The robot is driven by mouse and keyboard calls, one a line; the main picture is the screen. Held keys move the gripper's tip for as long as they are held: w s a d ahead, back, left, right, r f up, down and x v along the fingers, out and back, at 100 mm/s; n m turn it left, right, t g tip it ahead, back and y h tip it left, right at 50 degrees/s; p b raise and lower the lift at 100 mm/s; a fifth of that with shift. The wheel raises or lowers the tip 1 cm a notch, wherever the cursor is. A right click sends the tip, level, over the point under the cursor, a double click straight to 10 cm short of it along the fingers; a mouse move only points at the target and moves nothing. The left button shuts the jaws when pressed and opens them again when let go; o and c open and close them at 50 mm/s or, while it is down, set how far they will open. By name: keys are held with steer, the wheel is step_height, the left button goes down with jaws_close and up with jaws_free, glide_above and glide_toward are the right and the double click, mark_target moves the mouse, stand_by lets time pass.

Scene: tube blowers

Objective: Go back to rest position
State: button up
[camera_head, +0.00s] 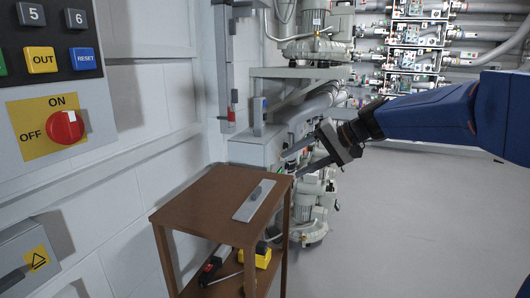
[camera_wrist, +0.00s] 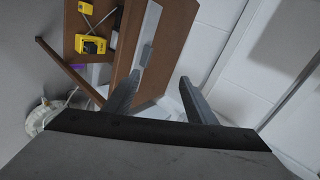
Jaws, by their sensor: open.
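My gripper (camera_head: 291,163) is at the end of my blue arm, above and beyond the back right corner of the brown table (camera_head: 200,193). Its two fingers point left in the head view. In the wrist view my gripper (camera_wrist: 160,80) shows its fingers spread apart with nothing held between them. A grey metal plate with a small handle (camera_head: 254,201) lies flat on the table top, apart from the fingers. The plate also shows in the wrist view (camera_wrist: 150,30).
A yellow object (camera_head: 262,258) and tools sit on the table's lower shelf. A control panel with a red knob (camera_head: 65,127) is on the left wall. Pumps and pipes (camera_head: 310,50) stand behind the table. Floor at right (camera_head: 420,210) is clear.

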steer(key=s+d+f+h, duration=0.3)
steer(key=s+d+f, duration=0.3)
steer(key=s, duration=0.5)
steer(key=s+d+f+n+h, duration=0.1)
steer(key=s+d+f+h, duration=0.3)
steer(key=s, duration=0.7)
steer(key=s+d+f+n+t+h, duration=0.1)
steer(key=s+d+f+h, duration=0.2)
steer(key=s+d+f, duration=0.5)
steer(key=s+d, duration=0.1)
steer(key=s, duration=0.3)
steer(key=shift+f, duration=0.2)
